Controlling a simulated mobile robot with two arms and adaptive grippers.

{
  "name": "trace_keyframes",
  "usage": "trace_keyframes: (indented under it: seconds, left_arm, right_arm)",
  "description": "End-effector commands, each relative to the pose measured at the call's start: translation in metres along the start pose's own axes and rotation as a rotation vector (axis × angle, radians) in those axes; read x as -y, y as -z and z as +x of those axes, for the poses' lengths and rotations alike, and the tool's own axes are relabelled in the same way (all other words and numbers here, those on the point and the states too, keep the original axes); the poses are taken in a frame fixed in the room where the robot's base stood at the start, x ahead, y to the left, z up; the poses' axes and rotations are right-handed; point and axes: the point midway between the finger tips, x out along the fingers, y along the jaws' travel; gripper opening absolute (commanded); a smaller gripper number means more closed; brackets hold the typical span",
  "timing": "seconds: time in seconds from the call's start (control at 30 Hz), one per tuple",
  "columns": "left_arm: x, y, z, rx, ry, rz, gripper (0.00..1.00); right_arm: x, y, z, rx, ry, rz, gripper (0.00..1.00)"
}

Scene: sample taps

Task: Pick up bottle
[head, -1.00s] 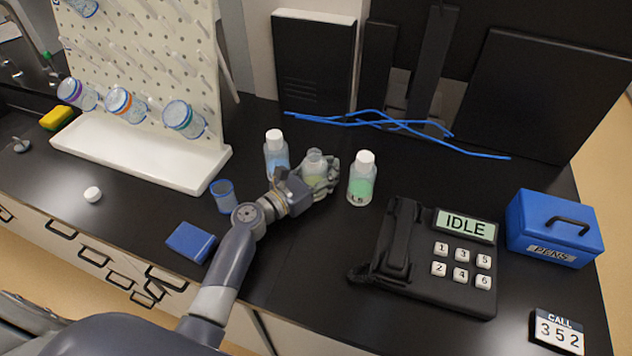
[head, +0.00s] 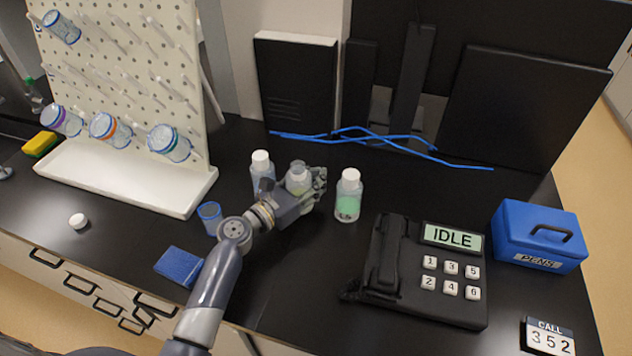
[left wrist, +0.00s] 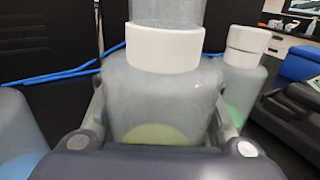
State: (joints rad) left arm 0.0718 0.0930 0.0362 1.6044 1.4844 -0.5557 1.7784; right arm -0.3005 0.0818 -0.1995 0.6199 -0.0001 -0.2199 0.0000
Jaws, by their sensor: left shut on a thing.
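My left gripper (head: 306,193) is shut around the middle bottle (head: 298,181), which is translucent and upright. In the left wrist view this bottle (left wrist: 160,95) stands between the fingers, with yellow-green contents low inside, a white collar and a clear part above it. Its base is hidden, so its clearance from the bench is unclear. A white-capped bottle with bluish contents (head: 263,172) stands to its left. A white-capped bottle with green contents, marked LS, (head: 348,197) stands to its right. My right gripper is not in view.
A pegboard (head: 120,70) holding several jars stands at left. A blue cup (head: 209,217), blue block (head: 179,266) and loose white cap (head: 78,221) lie nearer. Blue tubing (head: 385,143) lies behind. A phone reading IDLE (head: 425,275) and blue PENS box (head: 540,236) are at right.

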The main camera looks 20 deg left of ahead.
Motion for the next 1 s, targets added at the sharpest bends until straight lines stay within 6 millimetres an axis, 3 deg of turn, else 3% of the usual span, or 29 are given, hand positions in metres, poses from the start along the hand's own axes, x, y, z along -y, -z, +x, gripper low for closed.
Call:
trace_keyframes:
  seconds: [0.07, 1.0]
  left_arm:
    - [0.0, -0.01, 0.0, 0.002, 0.0, 0.003, 0.0]
    - [0.021, -0.016, -0.119, -0.001, 0.0, 0.001, 0.0]
  right_arm:
    - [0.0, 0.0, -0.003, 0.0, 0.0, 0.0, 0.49]
    - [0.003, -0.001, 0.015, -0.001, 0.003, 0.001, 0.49]
